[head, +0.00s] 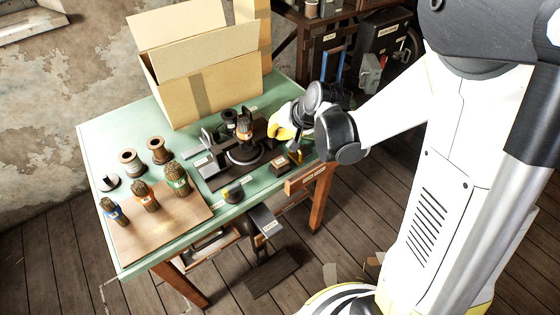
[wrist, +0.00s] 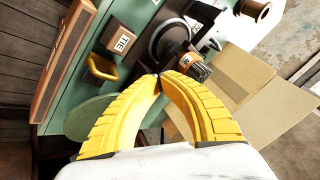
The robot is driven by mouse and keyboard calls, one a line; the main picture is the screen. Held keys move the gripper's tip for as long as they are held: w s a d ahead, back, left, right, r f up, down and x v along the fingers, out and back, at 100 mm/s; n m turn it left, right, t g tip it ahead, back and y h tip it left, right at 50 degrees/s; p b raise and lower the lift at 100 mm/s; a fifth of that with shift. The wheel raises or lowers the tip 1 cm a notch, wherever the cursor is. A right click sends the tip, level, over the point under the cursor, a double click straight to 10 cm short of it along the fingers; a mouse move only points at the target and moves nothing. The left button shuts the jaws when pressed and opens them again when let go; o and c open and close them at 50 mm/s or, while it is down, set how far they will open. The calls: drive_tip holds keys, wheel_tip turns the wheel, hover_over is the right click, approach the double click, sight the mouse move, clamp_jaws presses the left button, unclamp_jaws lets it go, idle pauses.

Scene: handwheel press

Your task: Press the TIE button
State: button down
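The TIE button block (wrist: 122,40) is a small brown box with a white label reading TIE, at the upper left in the wrist view. In the head view a small labelled block (head: 281,162) sits at the table's front right edge and looks like the same one. My yellow gripper (wrist: 158,77) has its fingertips together with nothing visible between them. In the head view my gripper (head: 273,131) is above the table, beside the press (head: 242,152) and behind the block. The fingers appear apart from the button. The press holds a dark bundle (wrist: 192,66) with an orange band.
A yellow hook-like part (wrist: 102,68) is beside the TIE block. An open cardboard box (head: 205,85) stands at the table's back. A wooden board (head: 155,232) with several labelled bundles is at left, with spools behind it.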

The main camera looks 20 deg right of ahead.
sight(276, 159)
drive_tip(key=shift+f+b, duration=3.3)
drive_tip(key=shift+f, duration=0.9)
drive_tip(key=shift+f+b, duration=0.45)
drive_tip(key=shift+f+b, duration=0.8)
drive_tip(key=shift+f, duration=0.1)
drive_tip(key=shift+r, duration=0.1)
drive_tip(key=shift+r+p, duration=1)
drive_tip(key=shift+r, duration=0.25)
wheel_tip(276, 159, up, 5)
drive_tip(key=p, duration=0.4)
